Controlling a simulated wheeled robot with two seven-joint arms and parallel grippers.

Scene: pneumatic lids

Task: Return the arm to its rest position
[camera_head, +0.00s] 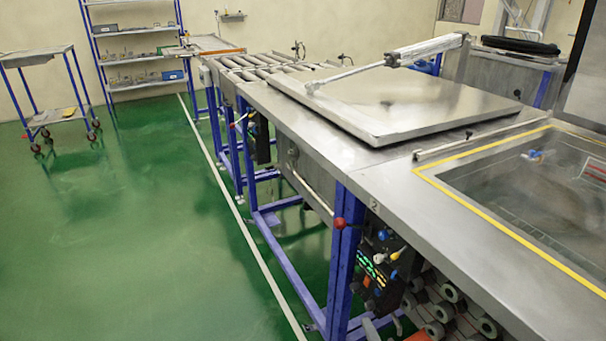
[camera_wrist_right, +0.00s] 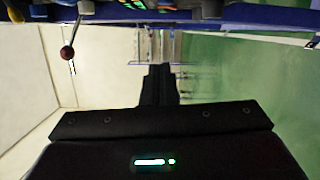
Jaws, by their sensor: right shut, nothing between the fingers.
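My right gripper (camera_wrist_right: 160,72) shows in the right wrist view as dark fingers pressed together, shut and empty, above the dark wrist housing. No object touches the fingertips there. I cannot clearly make out either gripper in the head view, and my left gripper does not show. In the right wrist view a red ball knob on a lever (camera_wrist_right: 67,53) hangs from the equipment at the upper left, apart from the fingers. In the head view a red ball knob (camera_head: 340,223) sits at the front edge of the steel bench (camera_head: 360,185).
A flat steel lid (camera_head: 400,105) with a pneumatic cylinder (camera_head: 430,48) lies on the bench. A yellow-bordered basin (camera_head: 520,195) is at the right. A control box (camera_head: 378,270) hangs below. A trolley (camera_head: 35,58) and shelves (camera_head: 135,50) stand back left. The green floor (camera_head: 110,240) is clear.

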